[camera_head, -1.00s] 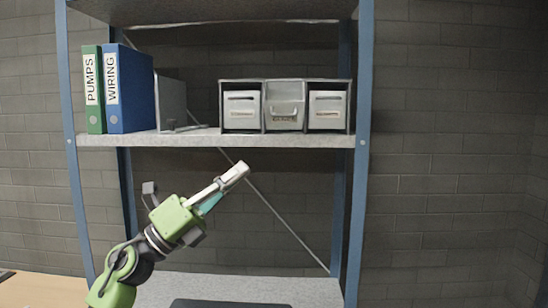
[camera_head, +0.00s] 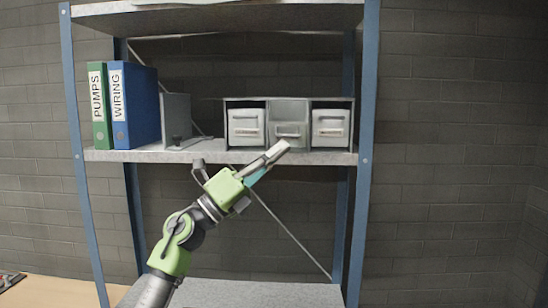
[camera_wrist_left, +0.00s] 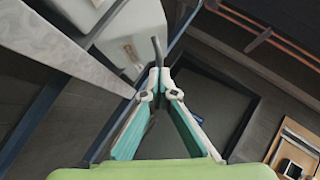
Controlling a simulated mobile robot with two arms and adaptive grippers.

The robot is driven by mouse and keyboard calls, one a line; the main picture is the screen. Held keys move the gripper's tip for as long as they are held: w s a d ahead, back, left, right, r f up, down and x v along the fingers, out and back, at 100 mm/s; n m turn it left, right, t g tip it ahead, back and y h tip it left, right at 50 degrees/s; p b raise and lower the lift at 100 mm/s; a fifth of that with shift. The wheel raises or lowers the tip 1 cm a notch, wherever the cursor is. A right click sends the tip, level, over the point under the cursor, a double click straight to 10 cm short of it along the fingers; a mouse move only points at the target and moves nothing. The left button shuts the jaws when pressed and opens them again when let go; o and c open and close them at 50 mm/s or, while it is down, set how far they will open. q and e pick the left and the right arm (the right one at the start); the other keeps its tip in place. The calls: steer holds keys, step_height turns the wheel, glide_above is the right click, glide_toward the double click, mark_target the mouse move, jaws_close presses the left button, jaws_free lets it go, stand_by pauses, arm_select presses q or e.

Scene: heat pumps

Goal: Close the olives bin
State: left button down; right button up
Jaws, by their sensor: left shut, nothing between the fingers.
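A grey bin unit with three bins stands on the upper shelf in the head view. The middle bin (camera_head: 290,131) sits lower and further forward than the left bin (camera_head: 246,127) and the right bin (camera_head: 331,127), with its inside showing above its front. No label naming olives is readable. My left gripper (camera_head: 281,148) is shut and empty, just below the front of the middle bin; whether it touches is unclear.
The shelf board (camera_head: 215,156) runs under the bins, with its front edge close to my arm. Green and blue binders (camera_head: 132,105) and a grey bookend (camera_head: 176,118) stand to the left. A blue post (camera_head: 367,130) is at the right.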

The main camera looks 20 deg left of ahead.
mark_target(278, 123)
arm_select(q)
steer(key=shift+w+r, duration=0.15)
steer(key=shift+r, duration=0.4)
stand_by(0.4)
steer(key=shift+w+a+r+p, duration=0.15)
steer(key=shift+r+p, duration=0.15)
steer(key=shift+r, duration=0.3)
steer(key=shift+w+r+p, duration=0.1)
steer(key=shift+r+p, duration=0.2)
steer(key=shift+r, duration=0.25)
steer(key=shift+w+a+r, duration=0.1)
steer(key=shift+w+r, duration=0.2)
steer(key=shift+r, duration=0.2)
steer(key=shift+w+a+r, duration=0.1)
steer(key=shift+w+r, duration=0.15)
steer(key=shift+r, duration=0.2)
steer(key=shift+w+a+r+p, duration=0.1)
steer(key=shift+w+r+p, duration=0.25)
steer(key=shift+w+r, duration=0.2)
steer(key=shift+f, duration=0.1)
